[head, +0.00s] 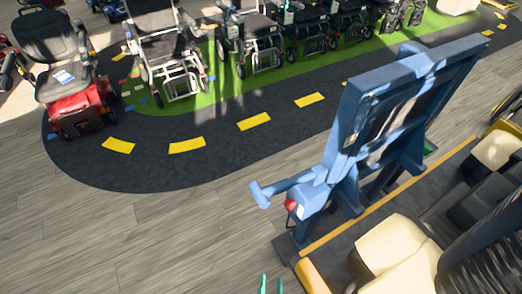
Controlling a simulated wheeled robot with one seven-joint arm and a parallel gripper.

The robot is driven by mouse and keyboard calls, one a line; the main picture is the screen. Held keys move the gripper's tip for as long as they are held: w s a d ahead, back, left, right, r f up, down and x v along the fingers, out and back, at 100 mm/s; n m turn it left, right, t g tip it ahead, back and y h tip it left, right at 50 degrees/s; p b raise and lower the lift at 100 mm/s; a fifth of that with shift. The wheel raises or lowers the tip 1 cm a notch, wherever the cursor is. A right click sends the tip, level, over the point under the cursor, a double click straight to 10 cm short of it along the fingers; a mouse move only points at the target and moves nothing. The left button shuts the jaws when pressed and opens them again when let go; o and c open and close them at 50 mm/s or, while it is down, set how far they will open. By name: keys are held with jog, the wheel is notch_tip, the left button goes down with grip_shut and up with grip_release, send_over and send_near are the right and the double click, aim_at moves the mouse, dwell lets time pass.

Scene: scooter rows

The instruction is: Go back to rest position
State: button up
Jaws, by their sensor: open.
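My gripper (272,285) shows only as two thin teal fingertips at the bottom edge of the head view, left of the blue stand. The fingertips are apart, with nothing seen between them. The rest of the gripper is cut off by the frame edge. The grey plank floor (150,235) lies behind the fingertips.
A tall blue stand (345,150) with a red knob (291,205) rises right of centre. A red scooter (75,105) and several wheelchairs (165,55) line the back. A dark track with yellow dashes (187,145) curves before them. The floor at lower left is clear.

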jog(key=s+a+r+n, duration=0.1)
jog(key=s+r+n, duration=0.2)
jog(key=r, duration=0.7)
jog(key=s+a+r+n+g, duration=0.1)
jog(key=s+a+r+n, duration=0.1)
jog(key=r, duration=0.9)
jog(key=shift+s+a+r+n+y, duration=0.35)
jog(key=shift+s+n, duration=0.35)
jog(key=shift+s, duration=0.5)
